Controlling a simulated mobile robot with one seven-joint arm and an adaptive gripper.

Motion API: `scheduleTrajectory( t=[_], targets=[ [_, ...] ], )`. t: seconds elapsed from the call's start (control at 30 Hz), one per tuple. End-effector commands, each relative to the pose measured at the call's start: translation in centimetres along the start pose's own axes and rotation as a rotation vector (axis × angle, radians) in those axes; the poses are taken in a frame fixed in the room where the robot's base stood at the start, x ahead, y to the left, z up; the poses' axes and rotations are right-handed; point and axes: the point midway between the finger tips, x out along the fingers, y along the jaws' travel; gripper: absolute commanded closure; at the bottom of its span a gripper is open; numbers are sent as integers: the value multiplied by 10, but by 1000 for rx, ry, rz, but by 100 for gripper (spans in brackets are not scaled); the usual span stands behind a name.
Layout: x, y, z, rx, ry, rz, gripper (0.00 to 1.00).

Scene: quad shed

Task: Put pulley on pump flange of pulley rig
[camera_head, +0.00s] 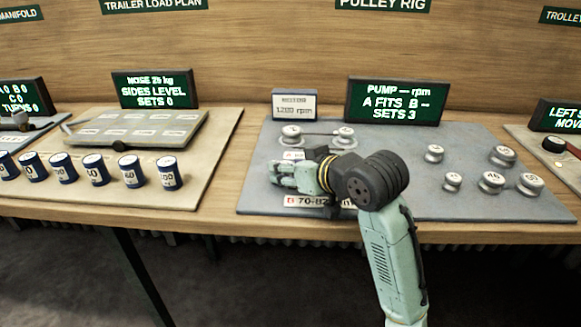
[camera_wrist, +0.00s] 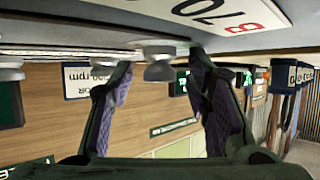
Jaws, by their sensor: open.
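The pulley rig is a grey board (camera_head: 400,199) on the bench. Two pale pulleys stand at its back left: a left one (camera_head: 291,132) and a right one (camera_head: 344,135), with a thin dark line between them. Several loose pale pulleys stand at the right, including a small one (camera_head: 452,180) and a wide one (camera_head: 491,181). My gripper (camera_head: 280,174) is low over the board's front left, pointing left. In the upside-down wrist view its fingers are open (camera_wrist: 158,62), with a pulley (camera_wrist: 160,72) showing between them, apart from both. The flange under the pulleys is hidden.
A dark screen (camera_head: 396,101) reads "A FITS B – SETS 3", beside a small 1200 rpm sign (camera_head: 294,104). A red-lettered label (camera_head: 306,201) lies at the board's front. Blue cans (camera_head: 168,172) stand on the left board. The board's front right is clear.

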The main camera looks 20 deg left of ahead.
Motion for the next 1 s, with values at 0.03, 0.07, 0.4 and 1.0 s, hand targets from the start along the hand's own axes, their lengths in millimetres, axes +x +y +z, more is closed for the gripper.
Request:
scheduleTrajectory(
  t=[0.03, 0.07, 0.4, 1.0],
  targets=[
    [0, 0, 0, 0, 0, 0, 56],
    [0, 0, 0, 0, 0, 0, 56],
    [-18, 1, -5, -1, 4, 3, 56],
    [-120, 0, -4, -1, 0, 1, 56]
  ],
)
